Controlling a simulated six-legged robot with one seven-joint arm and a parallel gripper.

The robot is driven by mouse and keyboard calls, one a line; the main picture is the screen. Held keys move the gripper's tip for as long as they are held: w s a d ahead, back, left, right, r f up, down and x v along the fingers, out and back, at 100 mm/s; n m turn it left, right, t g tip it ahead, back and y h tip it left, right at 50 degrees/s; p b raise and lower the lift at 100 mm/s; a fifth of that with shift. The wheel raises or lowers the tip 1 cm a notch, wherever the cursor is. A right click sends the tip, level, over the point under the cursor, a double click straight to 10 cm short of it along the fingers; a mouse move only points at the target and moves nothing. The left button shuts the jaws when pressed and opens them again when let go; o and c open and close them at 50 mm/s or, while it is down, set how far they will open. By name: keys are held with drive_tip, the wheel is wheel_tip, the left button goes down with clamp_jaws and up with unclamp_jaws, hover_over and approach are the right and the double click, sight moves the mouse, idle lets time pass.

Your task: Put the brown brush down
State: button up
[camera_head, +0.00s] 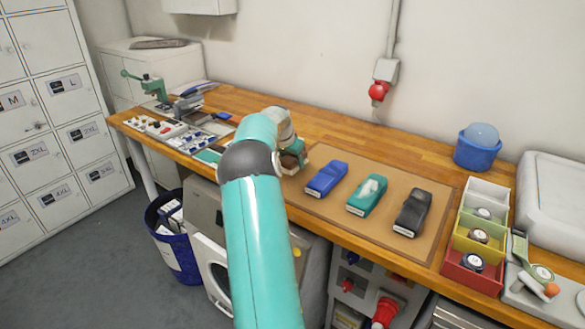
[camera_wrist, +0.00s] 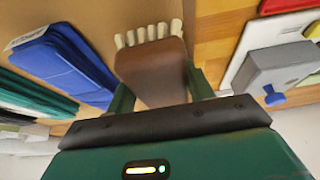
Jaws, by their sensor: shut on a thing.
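The brown brush (camera_wrist: 152,72) is between the two fingers of my gripper (camera_wrist: 158,88) in the wrist view, its pale bristle tufts pointing away from the palm. My gripper is shut on it. The brush in my gripper is mostly hidden there by my arm. I cannot tell whether it touches the mat.
Coloured bins (camera_head: 466,278) and a blue tub (camera_head: 477,152) stand at the right. Small tools and a green press (camera_head: 154,87) fill the bench's left end.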

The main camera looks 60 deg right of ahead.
drive_tip(key=shift+d+f, duration=0.1)
drive_tip(key=shift+f, duration=1.6)
drive_tip(key=shift+f, duration=0.15)
drive_tip(key=o, duration=1)
